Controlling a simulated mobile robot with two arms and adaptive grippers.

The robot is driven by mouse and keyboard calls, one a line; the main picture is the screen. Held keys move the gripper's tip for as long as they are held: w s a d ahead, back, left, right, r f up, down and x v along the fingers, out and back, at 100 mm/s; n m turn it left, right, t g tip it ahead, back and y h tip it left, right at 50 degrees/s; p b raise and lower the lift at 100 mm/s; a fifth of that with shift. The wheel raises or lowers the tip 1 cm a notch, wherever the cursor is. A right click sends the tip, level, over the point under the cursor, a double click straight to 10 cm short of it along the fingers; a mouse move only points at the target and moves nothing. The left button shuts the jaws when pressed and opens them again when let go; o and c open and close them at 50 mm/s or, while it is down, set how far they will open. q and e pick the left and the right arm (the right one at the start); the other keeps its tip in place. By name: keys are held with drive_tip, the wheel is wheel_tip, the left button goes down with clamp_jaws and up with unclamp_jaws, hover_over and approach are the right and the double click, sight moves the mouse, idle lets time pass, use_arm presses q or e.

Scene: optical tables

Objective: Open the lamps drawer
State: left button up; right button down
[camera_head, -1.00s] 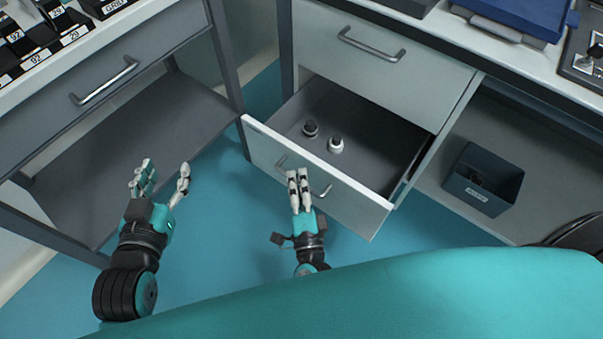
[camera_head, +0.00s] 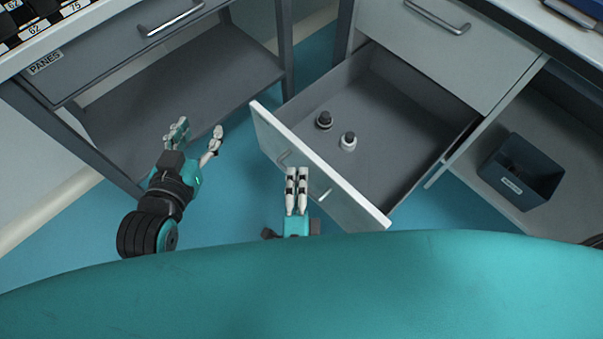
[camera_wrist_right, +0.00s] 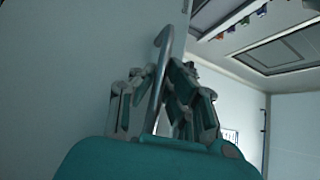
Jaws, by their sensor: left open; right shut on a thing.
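The lower drawer (camera_head: 395,185) is pulled well out of its cabinet, and two small dark-and-white lamp-like pieces (camera_head: 348,141) (camera_head: 323,120) stand inside it. My right gripper (camera_head: 296,172) is at the drawer's front panel, shut on its bar handle (camera_head: 322,192). The right wrist view shows the metal handle (camera_wrist_right: 158,85) between the fingers (camera_wrist_right: 150,95). My left gripper (camera_head: 198,130) is open and empty, off to the left over the floor, apart from the drawer. No label on this drawer is readable.
A closed drawer with a bar handle (camera_head: 438,15) is above the open one. At left, another closed drawer is labelled PANES (camera_head: 46,63), above a grey shelf (camera_head: 185,90). A dark open bin (camera_head: 521,170) sits on a low shelf at right. Blue floor lies between.

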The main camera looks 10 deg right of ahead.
drive_tip(key=shift+s+d+f, duration=0.1)
drive_tip(key=shift+s+f, duration=0.05)
drive_tip(key=shift+f, duration=0.2)
drive_tip(key=c, duration=1.4)
unclamp_jaws()
drive_tip(key=shift+r, duration=0.15)
drive_tip(key=s, duration=0.4)
drive_tip(key=s+a+f, duration=0.1)
drive_tip(key=s, duration=0.2)
drive_tip(key=shift+s, duration=0.1)
